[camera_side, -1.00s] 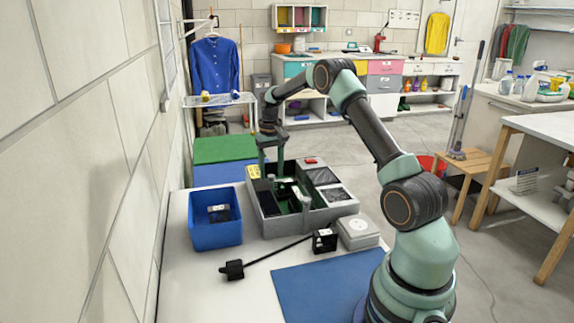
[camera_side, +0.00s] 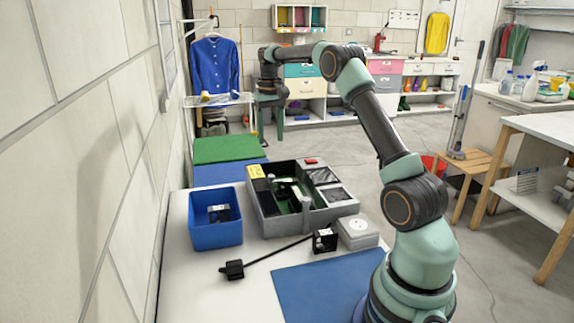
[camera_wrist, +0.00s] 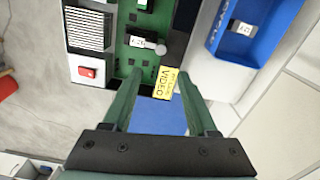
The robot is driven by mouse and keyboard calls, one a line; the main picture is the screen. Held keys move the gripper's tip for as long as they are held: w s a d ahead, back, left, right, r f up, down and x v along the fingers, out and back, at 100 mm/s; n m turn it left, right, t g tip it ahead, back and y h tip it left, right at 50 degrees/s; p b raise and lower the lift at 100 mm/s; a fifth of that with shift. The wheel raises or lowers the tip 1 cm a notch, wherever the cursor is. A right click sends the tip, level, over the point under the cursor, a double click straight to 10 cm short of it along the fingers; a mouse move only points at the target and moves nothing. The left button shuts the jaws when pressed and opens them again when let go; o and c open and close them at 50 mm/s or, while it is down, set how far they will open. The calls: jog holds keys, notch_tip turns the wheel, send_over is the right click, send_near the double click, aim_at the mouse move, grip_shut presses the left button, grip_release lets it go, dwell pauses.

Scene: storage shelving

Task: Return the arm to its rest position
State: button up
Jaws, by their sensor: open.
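My gripper (camera_side: 270,122) is raised above the far end of the work table, past the grey case. Its two green fingers are spread apart and empty in the wrist view (camera_wrist: 162,105). The open grey case (camera_side: 262,222) stands on the table below and nearer, with a green board (camera_side: 285,200) and dark parts inside. In the wrist view the board (camera_wrist: 128,60) lies beyond the fingers, with a yellow label (camera_wrist: 165,82) between their tips. My gripper is clear of the case and touches nothing that I can see.
A blue bin (camera_side: 215,235) holding a small part stands left of the case. A white socket box (camera_side: 358,232), a small black box (camera_side: 325,240) and a cable with a black plug (camera_side: 232,269) lie in front. A blue mat (camera_side: 330,290) is clear. The wall is close at left.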

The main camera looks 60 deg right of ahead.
jog(key=s+a+r+n+t, duration=0.15)
jog(key=a+r, duration=0.25)
jog(key=a, duration=0.4)
jog(key=s+a+r+n+t, duration=0.1)
jog(key=s+a+r+n, duration=0.15)
jog(key=a+r, duration=0.4)
jog(key=s+a+f+n+t, duration=0.1)
jog(key=s+a+f, duration=0.2)
jog(key=s+a, duration=0.3)
jog(key=s+a+f+n+t, duration=0.2)
jog(key=s+a+f, duration=0.1)
jog(key=s+a, duration=0.3)
jog(key=shift+s+a, duration=0.4)
jog(key=shift+a, duration=0.85)
